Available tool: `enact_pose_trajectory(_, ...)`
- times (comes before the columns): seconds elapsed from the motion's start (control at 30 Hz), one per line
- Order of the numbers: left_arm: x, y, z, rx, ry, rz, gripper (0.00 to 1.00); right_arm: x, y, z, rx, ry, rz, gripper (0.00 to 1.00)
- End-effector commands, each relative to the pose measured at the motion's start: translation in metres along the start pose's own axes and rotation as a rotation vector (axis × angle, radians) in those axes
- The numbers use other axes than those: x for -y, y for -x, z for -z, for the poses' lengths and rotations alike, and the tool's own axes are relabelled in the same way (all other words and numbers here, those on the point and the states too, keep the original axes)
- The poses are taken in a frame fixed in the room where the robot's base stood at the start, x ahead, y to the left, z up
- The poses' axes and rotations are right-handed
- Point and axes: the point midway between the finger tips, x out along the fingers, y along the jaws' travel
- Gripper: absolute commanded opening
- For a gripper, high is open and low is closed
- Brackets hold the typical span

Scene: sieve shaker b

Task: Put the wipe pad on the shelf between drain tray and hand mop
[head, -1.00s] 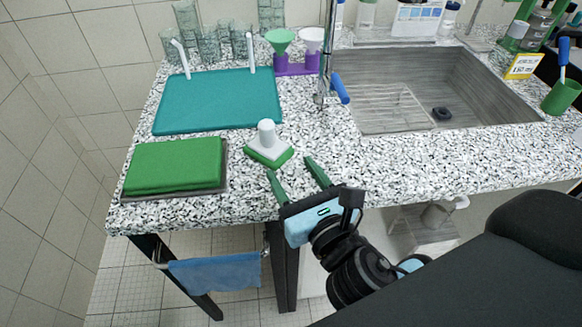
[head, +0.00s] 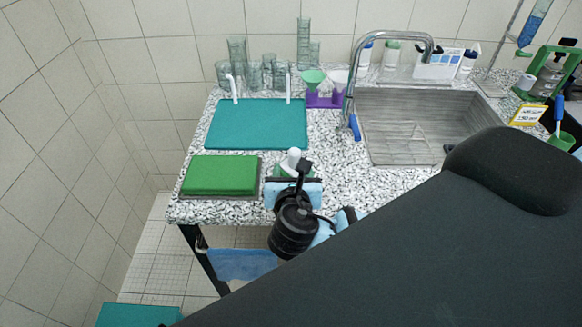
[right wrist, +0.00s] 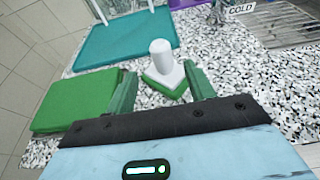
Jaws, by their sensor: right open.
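A pad with a green base and an upright white knob handle (head: 294,155) stands near the counter's front; I take it as the wipe pad. It also shows in the right wrist view (right wrist: 163,72). My right gripper (head: 291,172) is open in front of it. In the right wrist view its green fingers (right wrist: 160,88) lie left and right of the pad, which sits just beyond the gap; contact cannot be told. My left gripper is out of view. No drain tray, hand mop or shelf between them can be identified for certain.
A green slab (head: 220,174) lies left of the pad. Behind is a teal mat (head: 257,125) with two white pegs. A sink (head: 420,115) with a tall faucet (head: 352,85) is at right. A blue cloth (head: 240,264) hangs below. A teal surface (head: 138,315) shows low at left.

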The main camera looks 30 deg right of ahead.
Motion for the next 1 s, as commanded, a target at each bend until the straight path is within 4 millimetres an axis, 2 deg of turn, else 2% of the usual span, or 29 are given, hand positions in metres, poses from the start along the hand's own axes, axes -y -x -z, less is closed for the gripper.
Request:
enact_pose_trajectory(0.17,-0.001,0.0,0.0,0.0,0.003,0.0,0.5,0.001,-0.018,-0.001,0.002,0.001,0.002,0.54)
enact_pose_trajectory(0.37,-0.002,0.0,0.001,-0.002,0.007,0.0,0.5,0.0,-0.024,-0.002,0.003,-0.001,-0.001,0.54)
enact_pose_trajectory(0.7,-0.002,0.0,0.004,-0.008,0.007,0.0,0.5,0.004,-0.066,-0.004,0.005,-0.001,-0.001,0.54)
enact_pose_trajectory(1.0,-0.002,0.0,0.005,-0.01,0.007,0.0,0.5,0.003,-0.073,-0.003,0.003,-0.002,-0.002,0.54)
